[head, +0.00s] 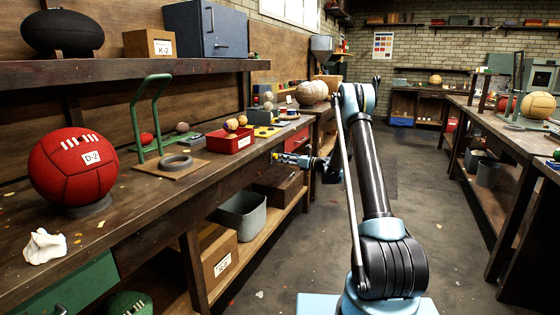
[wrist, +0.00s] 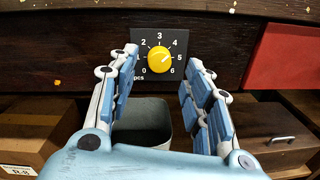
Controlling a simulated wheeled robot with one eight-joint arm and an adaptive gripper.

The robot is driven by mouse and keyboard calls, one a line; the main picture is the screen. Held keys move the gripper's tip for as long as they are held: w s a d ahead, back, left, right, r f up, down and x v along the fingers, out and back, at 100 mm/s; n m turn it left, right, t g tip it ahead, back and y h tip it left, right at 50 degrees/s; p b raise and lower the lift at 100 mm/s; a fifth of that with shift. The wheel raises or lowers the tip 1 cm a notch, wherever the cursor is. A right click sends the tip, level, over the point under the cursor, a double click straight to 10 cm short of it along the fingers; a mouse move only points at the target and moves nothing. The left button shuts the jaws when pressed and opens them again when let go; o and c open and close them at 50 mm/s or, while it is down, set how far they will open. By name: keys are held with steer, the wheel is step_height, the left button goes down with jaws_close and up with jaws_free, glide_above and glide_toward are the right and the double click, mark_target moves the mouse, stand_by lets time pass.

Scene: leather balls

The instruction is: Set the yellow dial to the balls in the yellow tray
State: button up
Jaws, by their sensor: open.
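The yellow dial (wrist: 159,60) is a round knob on a dark plate marked 0 to 6 and "pcs", on the bench's front edge. Its pale mark seems to point to the upper right, between 4 and 5; the exact number is hard to tell. My gripper (wrist: 162,65) is open, facing the dial, one finger on each side with gaps. In the head view my gripper (head: 298,159) is at the bench front. A small yellow tray (head: 264,131) seems to lie on the bench behind the red tray; its contents are too small to count.
A red tray (head: 230,142) with tan balls at it stands on the bench. A red ball (head: 73,167) marked D-2 and a green metal frame (head: 150,110) are nearer. A grey bin (wrist: 142,122) is on the shelf below the dial. The aisle floor (head: 430,190) is open.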

mark_target(275, 156)
steer(key=shift+x, duration=1.75)
steer(key=shift+c, duration=0.2)
jaws_close()
